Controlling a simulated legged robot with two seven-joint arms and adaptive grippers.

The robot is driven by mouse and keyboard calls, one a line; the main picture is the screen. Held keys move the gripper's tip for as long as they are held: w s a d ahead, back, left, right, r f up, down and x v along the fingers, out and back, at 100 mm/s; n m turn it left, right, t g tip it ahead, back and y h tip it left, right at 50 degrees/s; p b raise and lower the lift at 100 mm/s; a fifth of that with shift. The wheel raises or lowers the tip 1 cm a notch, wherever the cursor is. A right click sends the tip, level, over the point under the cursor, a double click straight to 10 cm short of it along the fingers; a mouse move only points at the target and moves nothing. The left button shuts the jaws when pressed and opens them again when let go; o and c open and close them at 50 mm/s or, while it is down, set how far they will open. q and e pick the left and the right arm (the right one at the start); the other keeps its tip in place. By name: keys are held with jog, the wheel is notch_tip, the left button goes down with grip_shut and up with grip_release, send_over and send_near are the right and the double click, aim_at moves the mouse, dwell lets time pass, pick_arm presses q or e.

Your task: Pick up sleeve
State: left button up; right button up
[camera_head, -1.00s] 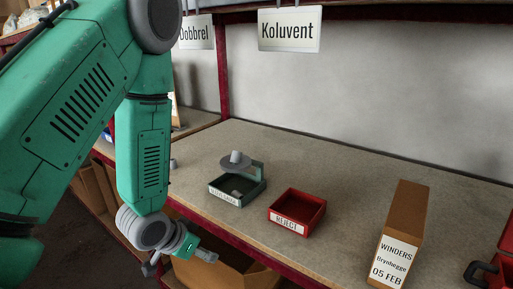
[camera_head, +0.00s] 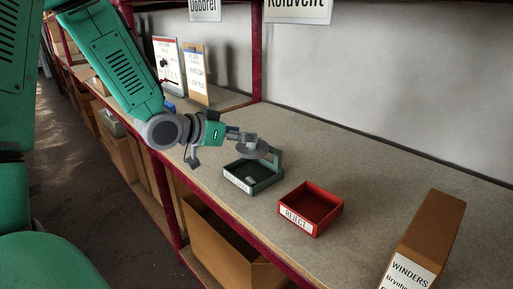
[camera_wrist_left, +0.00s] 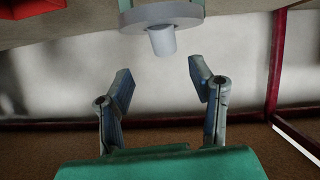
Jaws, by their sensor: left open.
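The sleeve, a small light grey cylinder (camera_wrist_left: 162,40), stands on a round grey disc (camera_head: 256,153) held over a dark green tray (camera_head: 262,186). In the left wrist view, the picture is upside down and the sleeve shows ahead of the fingertips, near the middle between them. My left gripper (camera_wrist_left: 160,81) is open and empty, its fingers on either side of the line to the sleeve. In the head view, my left gripper (camera_head: 240,137) reaches in from the left at about the sleeve's height and partly covers it. My right gripper is not in view.
A red tray labelled REJECT (camera_head: 335,211) sits right of the green tray. A brown box labelled WINDERS (camera_head: 432,225) stands further right. Two boards (camera_head: 196,75) stand at the back left. The bench (camera_head: 345,155) behind the trays is clear.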

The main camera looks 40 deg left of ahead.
pick_arm(q)
jog(key=shift+w+f, duration=0.25)
jog(key=shift+w, duration=0.15)
jog(key=shift+w+a, duration=0.15)
jog(key=w+f, duration=0.1)
jog(key=w+b, duration=0.1)
jog(key=w+f+b, duration=0.1)
jog(key=w, duration=0.1)
jog(key=shift+a+f, duration=0.15)
jog(key=shift+f, duration=0.2)
jog(key=shift+w+d, duration=0.2)
jog(key=shift+d+r, duration=0.2)
jog(key=shift+d, duration=0.05)
jog(key=c, duration=0.8)
jog(key=shift+a+f, duration=0.1)
jog(key=shift+a, duration=0.2)
grip_shut()
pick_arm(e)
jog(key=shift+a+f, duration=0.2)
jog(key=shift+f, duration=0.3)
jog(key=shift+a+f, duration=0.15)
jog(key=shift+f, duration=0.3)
